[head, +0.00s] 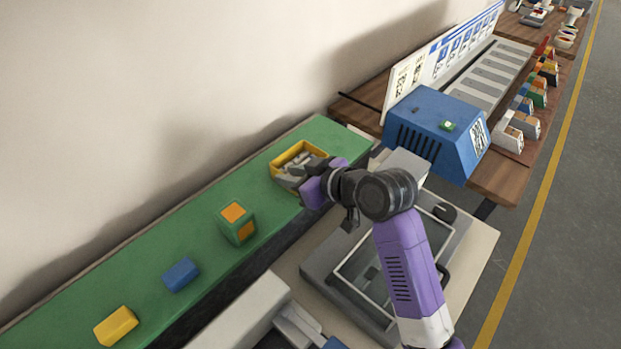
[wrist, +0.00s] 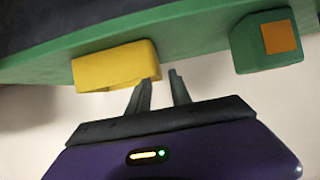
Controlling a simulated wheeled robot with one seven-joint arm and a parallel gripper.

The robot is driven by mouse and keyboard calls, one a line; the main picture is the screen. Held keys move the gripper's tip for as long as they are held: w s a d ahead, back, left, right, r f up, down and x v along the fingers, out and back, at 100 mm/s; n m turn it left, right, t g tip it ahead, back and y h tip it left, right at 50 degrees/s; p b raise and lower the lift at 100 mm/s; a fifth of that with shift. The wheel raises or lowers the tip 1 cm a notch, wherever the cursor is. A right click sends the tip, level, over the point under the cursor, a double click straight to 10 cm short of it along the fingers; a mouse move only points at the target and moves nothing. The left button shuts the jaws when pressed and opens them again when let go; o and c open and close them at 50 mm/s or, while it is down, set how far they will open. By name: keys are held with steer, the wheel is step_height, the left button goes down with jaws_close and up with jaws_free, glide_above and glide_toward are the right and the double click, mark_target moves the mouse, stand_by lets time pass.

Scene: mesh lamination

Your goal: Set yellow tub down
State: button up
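The yellow tub (head: 281,159) is at the far end of the long green surface in the head view, with grey pieces visible inside or across it. It appears to rest on that surface; its underside is hidden. In the wrist view the yellow tub (wrist: 108,68) shows at the upper left, close to one fingertip. My gripper (head: 300,178) is at the tub's near right side. In the wrist view my gripper (wrist: 161,76) has its fingers apart, with an empty gap visible between them. Whether a finger touches the tub is unclear.
A green block with orange faces (head: 237,222), a blue block (head: 180,274) and a yellow block (head: 116,326) stand along the green surface (head: 205,235). A blue machine (head: 432,125) is to the right. A grey framed tray (head: 345,290) lies below my arm.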

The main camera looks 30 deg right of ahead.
steer(key=v, duration=0.8)
steer(key=shift+s+b, duration=0.25)
steer(key=shift+b, duration=0.15)
steer(key=w+d+r+m+t+h, duration=0.2)
steer(key=d+r+m+t+h, duration=0.15)
steer(key=r, duration=0.25)
steer(key=s+a+f, duration=0.2)
steer(key=s+f, duration=0.2)
steer(key=s, duration=0.8)
steer(key=s+a+f, duration=0.2)
steer(key=s+f, duration=0.1)
steer(key=s, duration=0.8)
steer(key=s+a+f, duration=0.2)
steer(key=s+f, duration=0.2)
steer(key=s, duration=0.8)
steer(key=shift+s+a+f, duration=0.3)
steer(key=shift+f, duration=0.05)
